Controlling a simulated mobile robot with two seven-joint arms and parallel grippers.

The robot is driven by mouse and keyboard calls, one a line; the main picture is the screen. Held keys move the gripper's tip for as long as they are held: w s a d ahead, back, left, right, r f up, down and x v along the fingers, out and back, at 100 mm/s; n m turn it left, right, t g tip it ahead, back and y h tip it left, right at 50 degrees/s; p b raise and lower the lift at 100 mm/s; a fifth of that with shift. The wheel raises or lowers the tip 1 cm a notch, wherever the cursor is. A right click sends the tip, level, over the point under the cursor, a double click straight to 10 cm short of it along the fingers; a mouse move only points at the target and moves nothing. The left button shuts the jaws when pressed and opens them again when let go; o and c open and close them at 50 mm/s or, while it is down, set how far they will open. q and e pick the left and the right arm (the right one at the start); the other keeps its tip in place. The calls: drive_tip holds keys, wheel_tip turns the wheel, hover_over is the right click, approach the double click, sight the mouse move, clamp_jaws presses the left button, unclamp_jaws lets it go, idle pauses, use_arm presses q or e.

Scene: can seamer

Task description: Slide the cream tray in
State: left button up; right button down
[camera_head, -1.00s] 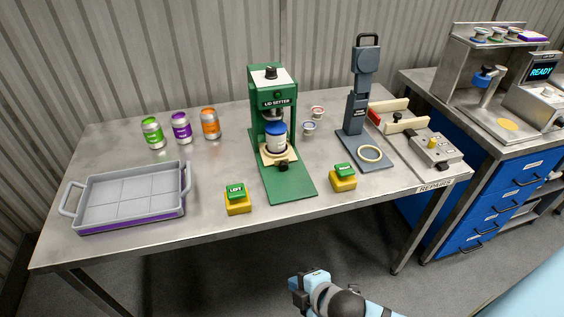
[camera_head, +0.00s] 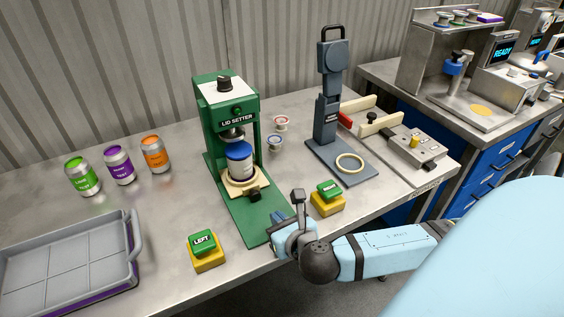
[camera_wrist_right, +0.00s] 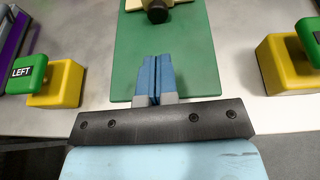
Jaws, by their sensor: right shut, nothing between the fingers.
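The cream tray (camera_head: 232,188) sits low in the front of the green lid setter (camera_head: 228,88), sticking out on its green base (camera_head: 250,221). A can with a blue lid (camera_head: 241,165) stands upright on it. A dark knob (camera_head: 254,194) is on its front edge. In the right wrist view the knob (camera_wrist_right: 157,12) and a strip of the cream tray (camera_wrist_right: 132,4) show at the top. My right gripper (camera_head: 277,216) is over the front of the green base, its shut, empty blue fingertips (camera_wrist_right: 153,62) pointing toward the knob and apart from it. My left gripper is not in view.
A LEFT button (camera_head: 203,243) and a RIGHT button (camera_head: 329,190) on yellow blocks flank the green base. A grey crate (camera_head: 134,240) lies at left. Several cans stand behind it. A grey stand (camera_head: 372,171) is at right.

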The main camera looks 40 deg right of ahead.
approach(252, 185)
drive_tip(key=w+f, duration=0.2)
drive_tip(key=f, duration=0.1)
drive_tip(key=shift+w+d+b, duration=0.1)
drive_tip(key=shift+w+b, duration=0.25)
drive_tip(key=shift+w, duration=0.05)
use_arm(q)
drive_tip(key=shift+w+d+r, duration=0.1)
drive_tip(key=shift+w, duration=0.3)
use_arm(e)
drive_tip(key=shift+w, duration=0.25)
drive_tip(key=shift+w+d+r, duration=0.1)
drive_tip(key=shift+w+r, duration=0.1)
drive_tip(key=shift+w, duration=0.1)
drive_tip(key=w+p, duration=0.1)
drive_tip(key=w, duration=0.1)
drive_tip(key=w+d+p, duration=0.1)
drive_tip(key=w, duration=0.1)
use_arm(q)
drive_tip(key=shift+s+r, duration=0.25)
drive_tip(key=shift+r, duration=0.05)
use_arm(e)
drive_tip(key=shift+s, duration=0.1)
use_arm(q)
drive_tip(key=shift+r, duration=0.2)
